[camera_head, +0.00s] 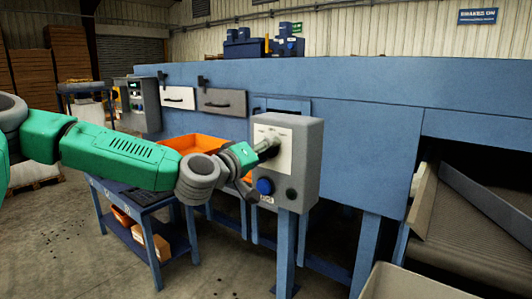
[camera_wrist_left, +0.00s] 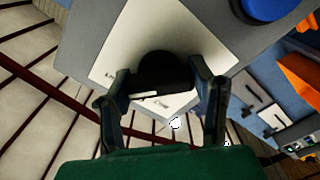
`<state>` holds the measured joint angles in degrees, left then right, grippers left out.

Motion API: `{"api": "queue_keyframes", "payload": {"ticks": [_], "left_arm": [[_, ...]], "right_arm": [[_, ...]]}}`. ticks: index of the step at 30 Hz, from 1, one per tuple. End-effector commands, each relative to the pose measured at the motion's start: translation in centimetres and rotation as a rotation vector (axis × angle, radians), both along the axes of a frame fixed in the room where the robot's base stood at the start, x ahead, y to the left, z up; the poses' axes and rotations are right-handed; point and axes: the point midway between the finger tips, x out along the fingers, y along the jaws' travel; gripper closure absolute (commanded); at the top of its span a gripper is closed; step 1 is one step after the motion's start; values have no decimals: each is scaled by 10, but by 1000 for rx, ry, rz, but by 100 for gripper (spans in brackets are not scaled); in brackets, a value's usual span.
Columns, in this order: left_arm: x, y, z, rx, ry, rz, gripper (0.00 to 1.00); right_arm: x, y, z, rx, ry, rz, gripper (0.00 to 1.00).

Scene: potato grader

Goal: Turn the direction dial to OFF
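The direction dial is a round black knob (camera_wrist_left: 164,70) on a white label plate (camera_wrist_left: 110,55) in the left wrist view, with a short pale mark on its lower side. The plate's lettering is too small to read. The plate also shows on the front of a grey control box (camera_head: 303,165) in the head view, where my gripper mostly hides the knob. My left gripper (camera_wrist_left: 162,75) has one finger on each side of the knob, the fingertips close against it. It also shows in the head view (camera_head: 262,152). My right gripper is in neither view.
Below the dial, the box carries a blue button (camera_head: 265,186) and a dark round control (camera_head: 291,195). An orange crate (camera_head: 195,142) is on a blue bench behind my left arm. A blue machine (camera_head: 375,130) stands behind the box, with a conveyor (camera_head: 470,225) at right.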

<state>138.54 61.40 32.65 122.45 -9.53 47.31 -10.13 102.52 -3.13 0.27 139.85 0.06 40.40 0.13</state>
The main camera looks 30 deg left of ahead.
Motion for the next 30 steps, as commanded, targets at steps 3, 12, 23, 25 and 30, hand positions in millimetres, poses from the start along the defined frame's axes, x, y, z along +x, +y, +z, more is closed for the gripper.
{"api": "queue_keyframes", "payload": {"ticks": [3, 12, 23, 25, 30], "left_arm": [[0, 1, -3, -4, 5, 2, 80], [0, 2, -5, -93, 13, 2, 80], [0, 2, -8, -368, 38, 3, 80], [0, 2, -8, -423, 42, 3, 80], [0, 2, -8, -540, 53, 4, 80]], "right_arm": [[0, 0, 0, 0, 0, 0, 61], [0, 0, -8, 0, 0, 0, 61], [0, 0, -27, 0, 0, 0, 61], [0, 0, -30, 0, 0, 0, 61], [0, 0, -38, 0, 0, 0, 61]]}}
